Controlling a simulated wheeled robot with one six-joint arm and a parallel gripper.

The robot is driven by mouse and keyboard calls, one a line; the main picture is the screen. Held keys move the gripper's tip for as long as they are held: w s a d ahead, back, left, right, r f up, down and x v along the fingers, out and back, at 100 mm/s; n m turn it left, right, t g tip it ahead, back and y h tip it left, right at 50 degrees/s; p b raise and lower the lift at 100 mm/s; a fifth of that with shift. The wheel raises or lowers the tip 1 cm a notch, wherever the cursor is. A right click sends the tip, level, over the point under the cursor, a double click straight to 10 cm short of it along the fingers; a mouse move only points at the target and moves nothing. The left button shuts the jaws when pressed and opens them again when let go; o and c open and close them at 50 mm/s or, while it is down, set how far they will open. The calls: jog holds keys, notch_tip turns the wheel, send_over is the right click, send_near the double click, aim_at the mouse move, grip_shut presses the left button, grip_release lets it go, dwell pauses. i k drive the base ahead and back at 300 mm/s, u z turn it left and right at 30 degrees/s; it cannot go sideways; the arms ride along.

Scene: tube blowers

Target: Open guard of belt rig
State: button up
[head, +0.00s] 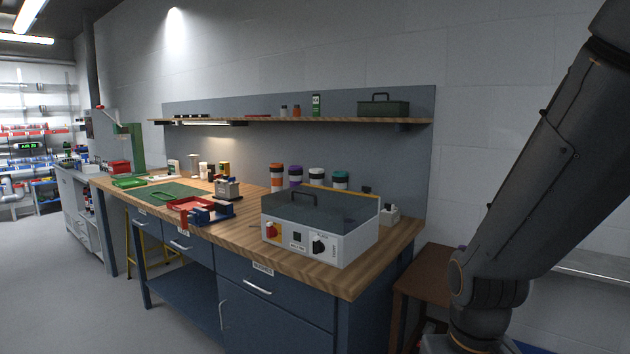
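The belt rig (342,244) is a light grey box at the near right end of the wooden workbench. Its front carries a red knob on a yellow plate, a small dark panel and a black knob. A dark, see-through guard (330,217) with a black handle (289,195) covers its top and looks closed. A yellow strip runs along its back edge. My gripper is outside the picture; only my dark arm shows at the right, apart from the rig.
The workbench (391,251) holds a blue vise-like tool (212,215), a red tray (190,203), a green mat (172,191) and several lidded jars behind the rig. A shelf (340,121) hangs above. A brown side table (420,272) stands right. Floor at left is clear.

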aim_at(337, 202)
jog(key=u, duration=0.25)
jog(key=i, duration=1)
jog(key=u, duration=0.45)
